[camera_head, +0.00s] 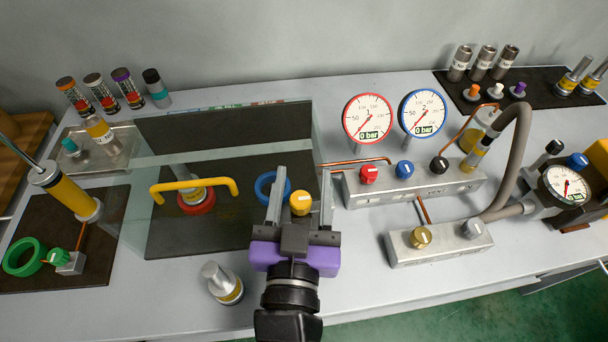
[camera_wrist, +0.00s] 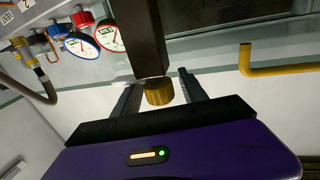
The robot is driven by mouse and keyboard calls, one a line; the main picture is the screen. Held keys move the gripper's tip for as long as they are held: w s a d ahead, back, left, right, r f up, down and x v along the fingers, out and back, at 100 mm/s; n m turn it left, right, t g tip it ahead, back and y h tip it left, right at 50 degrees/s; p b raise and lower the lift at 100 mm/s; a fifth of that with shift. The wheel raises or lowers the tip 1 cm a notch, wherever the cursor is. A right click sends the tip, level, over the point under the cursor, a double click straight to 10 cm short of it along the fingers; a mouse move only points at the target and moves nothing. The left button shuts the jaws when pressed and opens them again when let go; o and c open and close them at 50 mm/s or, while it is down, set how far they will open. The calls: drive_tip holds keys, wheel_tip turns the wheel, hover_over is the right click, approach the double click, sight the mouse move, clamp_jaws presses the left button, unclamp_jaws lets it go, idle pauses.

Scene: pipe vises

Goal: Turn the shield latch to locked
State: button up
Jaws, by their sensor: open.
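The shield is a clear panel (camera_head: 135,200) with a yellow bar handle (camera_head: 194,186), standing over a dark mat. The latch appears to be the yellow knob (camera_head: 300,204) with a pale mark on top, at the shield's right end. It shows as a gold knob (camera_wrist: 158,95) under a dark post in the wrist view. My gripper (camera_head: 303,176), with a purple body, is open. Its fingers (camera_wrist: 160,80) stand on either side of the knob, with gaps visible in the wrist view. I cannot tell whether the latch is locked.
Right of my gripper is a metal manifold (camera_head: 415,186) with red, blue and black knobs and two gauges (camera_head: 368,118). A second block (camera_head: 440,244) has a gold knob. A silver-yellow cylinder (camera_head: 222,283) stands left of my wrist. A blue ring (camera_head: 265,188) lies behind my left finger.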

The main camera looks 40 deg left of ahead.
drive_tip(key=shift+w+a, duration=0.2)
drive_tip(key=shift+w, duration=0.05)
clamp_jaws()
